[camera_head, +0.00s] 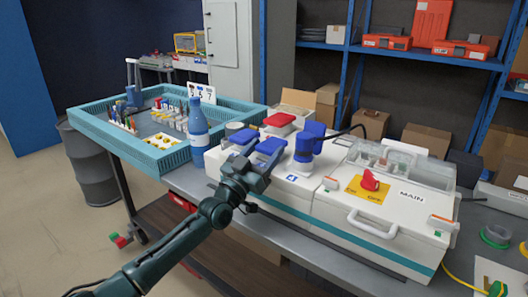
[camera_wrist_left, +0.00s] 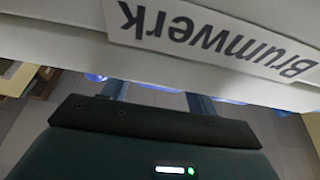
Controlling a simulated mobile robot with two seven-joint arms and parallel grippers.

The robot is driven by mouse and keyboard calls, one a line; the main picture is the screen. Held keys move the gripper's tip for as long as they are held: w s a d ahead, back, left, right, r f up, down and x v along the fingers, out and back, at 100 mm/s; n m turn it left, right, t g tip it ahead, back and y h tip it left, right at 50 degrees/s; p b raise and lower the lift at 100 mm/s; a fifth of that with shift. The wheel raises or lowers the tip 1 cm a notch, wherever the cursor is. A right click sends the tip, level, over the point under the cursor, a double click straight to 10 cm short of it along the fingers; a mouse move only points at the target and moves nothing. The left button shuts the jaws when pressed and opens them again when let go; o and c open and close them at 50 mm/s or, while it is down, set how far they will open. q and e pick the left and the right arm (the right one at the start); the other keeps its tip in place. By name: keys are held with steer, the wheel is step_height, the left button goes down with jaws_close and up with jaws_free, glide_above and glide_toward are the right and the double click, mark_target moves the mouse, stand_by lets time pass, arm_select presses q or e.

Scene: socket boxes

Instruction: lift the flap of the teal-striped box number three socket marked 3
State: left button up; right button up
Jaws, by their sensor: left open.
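The teal-striped white box (camera_head: 270,203) stands on the bench in the head view. Its top carries blue-flapped sockets, one at the left (camera_head: 243,136) and one nearer the middle (camera_head: 270,146), both looking shut. My left gripper (camera_head: 257,163) is open and empty, just in front of the middle blue flap, and hides the marks below it. I cannot read a 3; a 4 mark (camera_head: 291,178) shows to its right, below a socket with a blue plug (camera_head: 305,146). In the left wrist view the open fingers (camera_wrist_left: 157,97) face a white surface labelled "Brumwerk" upside down (camera_wrist_left: 215,35).
A red-lidded socket (camera_head: 280,119) sits behind the blue flaps. A blue bottle (camera_head: 198,132) and a teal tray (camera_head: 115,144) stand left. The MAIN switch panel, with a red knob (camera_head: 370,180) and a white handle (camera_head: 372,225), is right. A black cable runs from the plug.

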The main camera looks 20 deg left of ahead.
arm_select(q)
steer(key=shift+w, duration=0.1)
steer(key=shift+c, duration=0.5)
steer(key=c, duration=1.1)
